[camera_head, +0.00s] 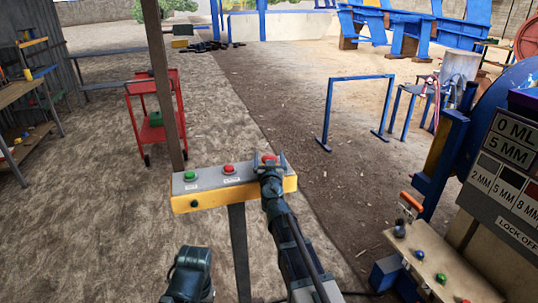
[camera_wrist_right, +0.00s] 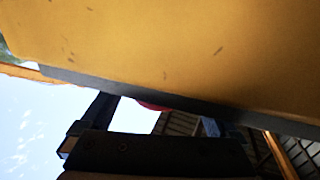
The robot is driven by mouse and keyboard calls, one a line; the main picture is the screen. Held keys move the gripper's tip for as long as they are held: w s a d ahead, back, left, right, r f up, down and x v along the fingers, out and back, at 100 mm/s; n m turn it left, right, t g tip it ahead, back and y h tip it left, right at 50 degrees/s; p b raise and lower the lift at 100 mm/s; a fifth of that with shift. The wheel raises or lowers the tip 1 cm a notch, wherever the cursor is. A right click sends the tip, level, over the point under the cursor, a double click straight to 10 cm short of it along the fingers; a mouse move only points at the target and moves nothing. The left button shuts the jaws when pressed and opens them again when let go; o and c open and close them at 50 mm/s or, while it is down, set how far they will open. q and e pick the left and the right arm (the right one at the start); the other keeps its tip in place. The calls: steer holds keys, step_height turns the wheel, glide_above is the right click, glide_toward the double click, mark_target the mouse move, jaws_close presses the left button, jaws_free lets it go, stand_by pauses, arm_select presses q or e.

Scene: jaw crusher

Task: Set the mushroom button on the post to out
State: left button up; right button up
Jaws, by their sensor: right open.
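A yellow control box with a grey top (camera_head: 205,184) stands on a dark post (camera_head: 239,250) in the head view. The red mushroom button (camera_head: 269,157) is at the right end of its top. My right gripper (camera_head: 269,163) is open at this button, with a fingertip showing on each side of it. In the right wrist view the fingers (camera_wrist_right: 155,118) are apart, and a sliver of the red button (camera_wrist_right: 152,106) shows between them past the box edge. Contact and whether the button is in or out cannot be told. My left gripper does not show.
A green button (camera_head: 190,176) and another red button (camera_head: 229,169) sit left on the same box. A second panel with buttons (camera_head: 440,265) is at the lower right, below a dark sign board (camera_head: 505,165). A red cart (camera_head: 152,115) stands behind.

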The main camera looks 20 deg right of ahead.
steer(key=shift+x, duration=1.25)
jaws_close()
